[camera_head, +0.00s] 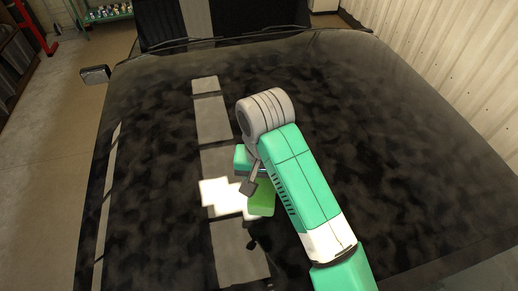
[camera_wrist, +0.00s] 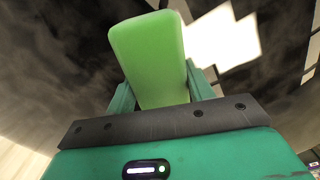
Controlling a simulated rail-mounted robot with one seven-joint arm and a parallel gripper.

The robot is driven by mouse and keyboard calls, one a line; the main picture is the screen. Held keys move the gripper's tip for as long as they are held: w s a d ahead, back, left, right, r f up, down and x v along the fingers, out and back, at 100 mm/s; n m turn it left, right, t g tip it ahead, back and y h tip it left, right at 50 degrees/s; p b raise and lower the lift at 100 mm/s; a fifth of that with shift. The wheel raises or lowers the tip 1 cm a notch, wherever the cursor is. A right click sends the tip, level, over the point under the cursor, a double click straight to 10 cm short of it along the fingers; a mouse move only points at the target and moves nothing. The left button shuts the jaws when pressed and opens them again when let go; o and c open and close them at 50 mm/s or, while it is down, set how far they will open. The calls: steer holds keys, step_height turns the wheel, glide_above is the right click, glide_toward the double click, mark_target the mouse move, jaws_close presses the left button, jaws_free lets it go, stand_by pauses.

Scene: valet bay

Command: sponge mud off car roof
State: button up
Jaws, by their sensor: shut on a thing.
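The car roof (camera_head: 350,150) is dark and covered with blotchy brownish mud, with a grey stripe (camera_head: 213,122) running along it. A bright white clean patch (camera_head: 215,196) shows on the stripe just left of my gripper. My gripper (camera_head: 256,186) is over the roof and shut on a green sponge (camera_head: 262,204). In the wrist view the sponge (camera_wrist: 148,62) stands out between the two fingers, and the white patch (camera_wrist: 226,40) lies beyond it. I cannot tell whether the sponge touches the roof.
A wing mirror (camera_head: 95,74) sticks out at the car's left. A corrugated wall (camera_head: 440,60) runs close along the right. A green rack with bottles (camera_head: 108,14) and a red stand (camera_head: 37,25) are at the back left. The floor (camera_head: 50,150) at left is clear.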

steer(key=shift+r, duration=1.7)
